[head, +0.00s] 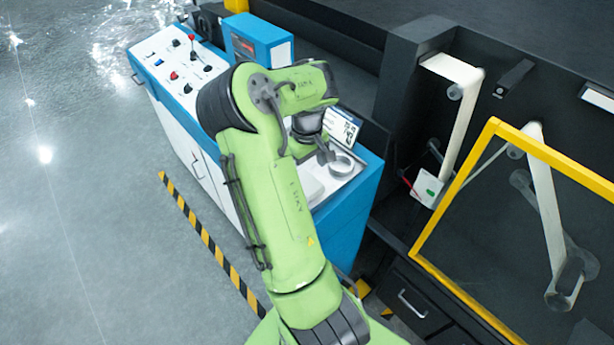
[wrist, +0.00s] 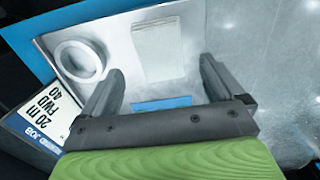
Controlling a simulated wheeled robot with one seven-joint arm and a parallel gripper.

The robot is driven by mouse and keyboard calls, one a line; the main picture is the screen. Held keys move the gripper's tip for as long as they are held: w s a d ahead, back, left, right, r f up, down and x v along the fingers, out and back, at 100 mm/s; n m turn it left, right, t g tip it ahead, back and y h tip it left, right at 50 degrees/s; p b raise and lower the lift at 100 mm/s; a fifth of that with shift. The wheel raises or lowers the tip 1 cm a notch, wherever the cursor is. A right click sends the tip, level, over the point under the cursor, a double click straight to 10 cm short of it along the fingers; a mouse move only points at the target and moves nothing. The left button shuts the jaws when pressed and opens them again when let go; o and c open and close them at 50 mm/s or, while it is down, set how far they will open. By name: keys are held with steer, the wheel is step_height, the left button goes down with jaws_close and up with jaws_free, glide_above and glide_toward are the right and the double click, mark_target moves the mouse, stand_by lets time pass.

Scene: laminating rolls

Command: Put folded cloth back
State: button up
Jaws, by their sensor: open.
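A pale, off-white folded cloth (wrist: 158,46) lies flat on the light worktop in the wrist view. In the head view a whitish shape (head: 309,188) on the worktop beside my arm may be the same cloth, partly covered by the arm. My gripper (wrist: 161,71) is open and empty. Its two fingers point toward the worktop, one on each side of the cloth's near end in the picture, and I cannot tell the height between them. In the head view my gripper (head: 325,153) is above the cabinet top near a white ring.
The white ring (wrist: 80,61) stands left of the cloth; it also shows in the head view (head: 342,164). A job display (wrist: 38,119) is beside the left finger. A small blue patch (wrist: 162,103) lies between the fingers. The blue-and-white cabinet (head: 345,220) adjoins dark machinery with a yellow-framed guard (head: 455,195).

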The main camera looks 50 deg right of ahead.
mark_target(307, 184)
step_height(307, 184, up, 7)
steer(key=w+a+r+t+y, duration=0.15)
steer(key=a+r, duration=0.35)
steer(key=a, duration=0.5)
steer(key=w+a+r+t, duration=0.15)
steer(key=a+r, duration=0.25)
steer(key=a, duration=0.5)
steer(key=s+a+r+n+t+h, duration=0.1)
steer(key=s+a+n+t, duration=0.1)
steer(key=s+a, duration=0.9)
steer(key=shift+s+a+r+n+t+p, duration=0.25)
steer(key=shift+s+a+n+t+p, duration=0.05)
steer(key=shift+a+p, duration=0.05)
steer(key=shift+h, duration=0.25)
